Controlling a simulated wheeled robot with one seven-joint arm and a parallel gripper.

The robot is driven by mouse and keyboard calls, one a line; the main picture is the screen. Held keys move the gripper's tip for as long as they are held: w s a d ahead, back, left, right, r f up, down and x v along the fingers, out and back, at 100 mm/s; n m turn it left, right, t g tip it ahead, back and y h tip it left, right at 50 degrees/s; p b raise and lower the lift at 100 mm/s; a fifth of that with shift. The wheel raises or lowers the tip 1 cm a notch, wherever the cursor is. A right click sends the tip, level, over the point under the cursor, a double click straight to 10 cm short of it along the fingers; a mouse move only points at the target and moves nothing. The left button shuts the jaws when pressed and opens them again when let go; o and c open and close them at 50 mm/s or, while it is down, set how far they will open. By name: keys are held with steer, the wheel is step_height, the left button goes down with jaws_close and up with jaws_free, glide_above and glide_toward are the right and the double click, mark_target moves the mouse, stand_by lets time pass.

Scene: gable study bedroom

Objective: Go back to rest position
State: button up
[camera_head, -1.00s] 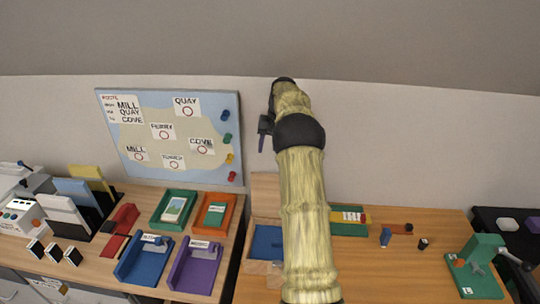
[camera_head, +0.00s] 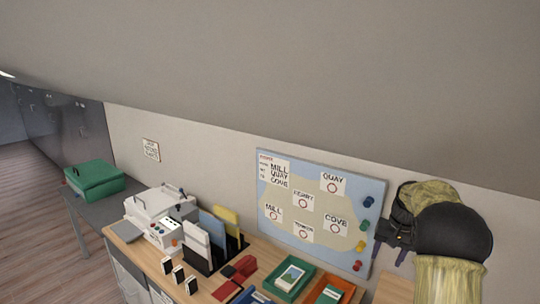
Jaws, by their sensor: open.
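My arm shows at the right of the head view, yellow-green with a black joint, bent in front of the wall. My gripper (camera_head: 392,240) is dark and sits at the left side of the arm, to the right of the map board. Its jaws are open, and I see nothing between them. It is apart from the board and above the desk.
The map board (camera_head: 315,195) leans on the wall behind the desk (camera_head: 120,236). A green tray (camera_head: 290,281), an orange tray (camera_head: 328,292), a file rack and a white machine (camera_head: 158,211) stand on it. A green box (camera_head: 94,178) is on a grey table at left. The sloped ceiling is low.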

steer(key=s+a+f+n, duration=0.2)
steer(key=s+a, duration=0.7)
steer(key=s, duration=0.4)
steer(key=s+a+f+n+t+h, duration=0.1)
steer(key=s+a+n, duration=0.1)
steer(key=s+a, duration=0.7)
steer(key=s, duration=0.4)
steer(key=shift+s+a+f+n, duration=0.2)
steer(key=shift+a+f+n, duration=0.15)
steer(key=shift+a+n, duration=0.05)
